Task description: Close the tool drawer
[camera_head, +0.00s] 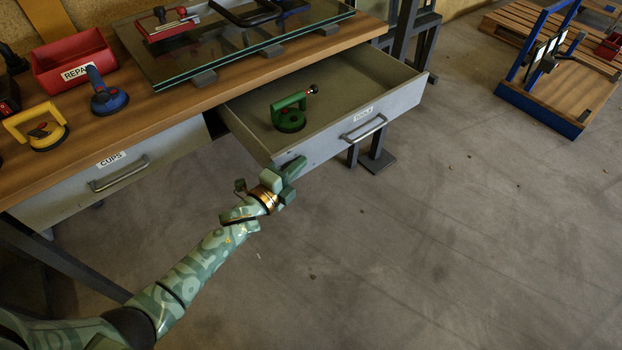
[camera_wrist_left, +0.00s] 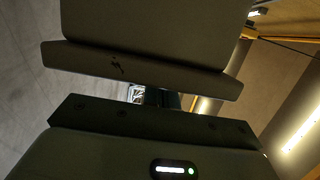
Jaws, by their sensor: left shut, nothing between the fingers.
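The tool drawer (camera_head: 331,137) is grey and stands pulled out from the wooden workbench (camera_head: 190,108) in the head view. It has a bar handle (camera_head: 363,128) and a small white label whose text is too small to read. A green suction lifter (camera_head: 290,118) lies inside it. My left gripper (camera_head: 291,176) is shut and empty at the left end of the drawer front, near its lower corner; I cannot tell whether it touches. In the left wrist view the shut fingers (camera_wrist_left: 150,97) fill the middle of the picture. My right gripper is not in view.
A closed drawer labelled CUPS (camera_head: 110,172) is left of the open one. On the bench are a red REPAIR bin (camera_head: 75,68), blue (camera_head: 106,98) and yellow (camera_head: 40,130) suction lifters, and glass panes (camera_head: 230,50). The floor in front is clear.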

